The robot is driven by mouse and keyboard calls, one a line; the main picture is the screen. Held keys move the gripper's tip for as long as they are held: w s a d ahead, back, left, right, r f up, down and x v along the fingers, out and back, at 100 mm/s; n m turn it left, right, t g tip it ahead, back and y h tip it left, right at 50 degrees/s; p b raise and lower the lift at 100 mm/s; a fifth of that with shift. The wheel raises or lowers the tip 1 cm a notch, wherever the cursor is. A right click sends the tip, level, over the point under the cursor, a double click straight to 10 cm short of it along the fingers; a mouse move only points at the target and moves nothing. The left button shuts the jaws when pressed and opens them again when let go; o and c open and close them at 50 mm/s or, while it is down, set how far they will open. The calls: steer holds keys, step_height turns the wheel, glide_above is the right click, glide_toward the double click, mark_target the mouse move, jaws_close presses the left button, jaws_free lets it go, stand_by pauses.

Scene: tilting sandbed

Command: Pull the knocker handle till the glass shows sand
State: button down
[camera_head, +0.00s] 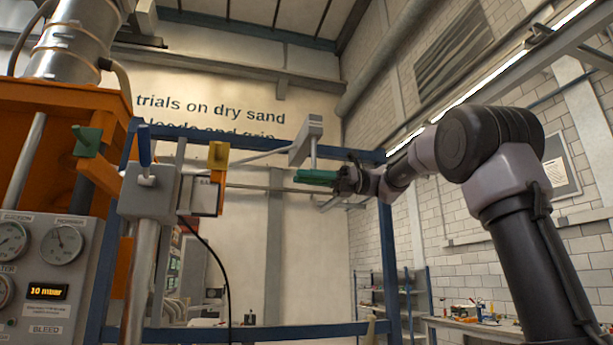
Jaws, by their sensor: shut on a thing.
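A green handle grip (314,176) hangs at the centre, just below a grey bracket (308,140) with a thin rod coming down from it; it looks like the knocker handle. My gripper (338,180) reaches in from the right and is shut on the grip's right end. Its fingers are small and dark here, so their exact hold is hard to see. A small grey box with a pale, partly hidden label (206,193) is left of centre. I cannot make out a sight glass or any sand in one.
A blue frame (386,262) surrounds the work area. At left are a gauge panel (45,310), an orange housing (60,105), a metal cylinder (75,45), and green (87,141), blue (145,145) and yellow (218,155) levers. Shelves and a bench stand behind at right.

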steer(key=shift+f, duration=2.35)
steer(key=c, duration=0.7)
jaws_free()
steer(key=shift+d, duration=0.1)
steer(key=d, duration=0.3)
steer(key=w+d, duration=0.1)
steer(key=d, duration=0.3)
steer(key=w+d, duration=0.1)
steer(key=d, duration=0.2)
steer(key=shift+w+d, duration=0.1)
steer(key=shift+d, duration=0.15)
